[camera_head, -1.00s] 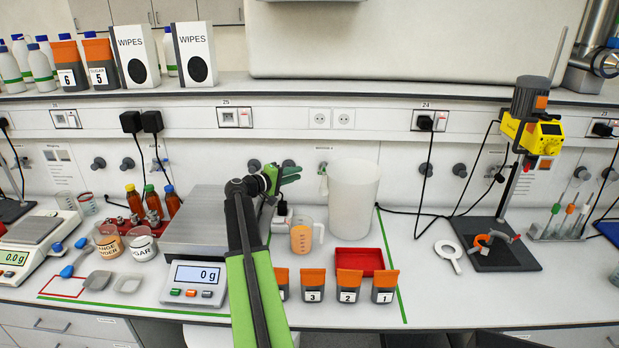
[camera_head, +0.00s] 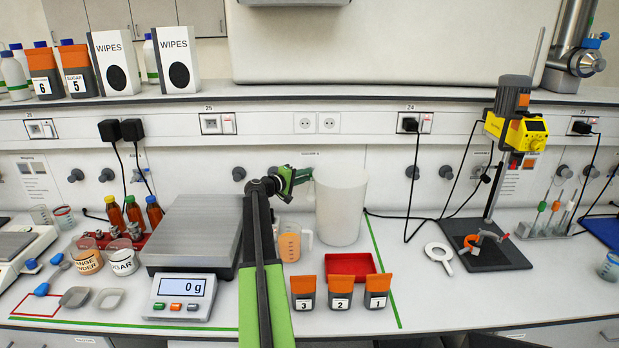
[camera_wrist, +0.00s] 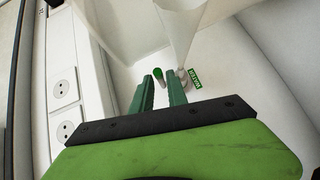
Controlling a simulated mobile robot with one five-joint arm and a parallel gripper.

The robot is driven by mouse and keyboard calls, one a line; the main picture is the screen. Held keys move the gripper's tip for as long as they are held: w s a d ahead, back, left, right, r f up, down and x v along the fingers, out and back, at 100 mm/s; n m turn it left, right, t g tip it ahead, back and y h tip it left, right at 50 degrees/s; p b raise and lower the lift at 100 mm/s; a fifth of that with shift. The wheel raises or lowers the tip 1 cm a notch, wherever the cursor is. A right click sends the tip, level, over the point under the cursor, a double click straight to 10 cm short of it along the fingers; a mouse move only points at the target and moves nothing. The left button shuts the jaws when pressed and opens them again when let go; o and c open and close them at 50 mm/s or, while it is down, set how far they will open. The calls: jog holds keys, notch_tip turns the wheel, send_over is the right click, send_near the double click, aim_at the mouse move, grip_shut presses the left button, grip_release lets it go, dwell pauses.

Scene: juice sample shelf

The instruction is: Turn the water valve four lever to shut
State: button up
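My gripper (camera_head: 300,177) reaches toward the back wall, just left of the top of the white cylindrical container (camera_head: 340,208). In the wrist view its two green fingers (camera_wrist: 161,84) are apart, with nothing held between them. A green-tipped lever (camera_wrist: 157,74) on a grey stem shows just beyond and between the fingertips, by the white wall. I cannot tell whether they touch it. A green label (camera_wrist: 195,78) reading WATER and a small grey fitting (camera_wrist: 181,73) are right beside it. In the head view my gripper mostly hides the valve. No number four is readable.
An orange-filled beaker (camera_head: 290,246) stands below my gripper. A scale (camera_head: 185,290) is at left, and a red tray (camera_head: 354,265) and numbered pots (camera_head: 340,292) are in front. Wall sockets (camera_wrist: 66,111) are at left in the wrist view. A yellow stirrer (camera_head: 524,130) stands right.

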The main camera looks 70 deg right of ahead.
jog(key=x, duration=0.3)
jog(key=shift+s+d, duration=0.15)
jog(key=shift+d, duration=0.05)
grip_shut()
dwell(1.3)
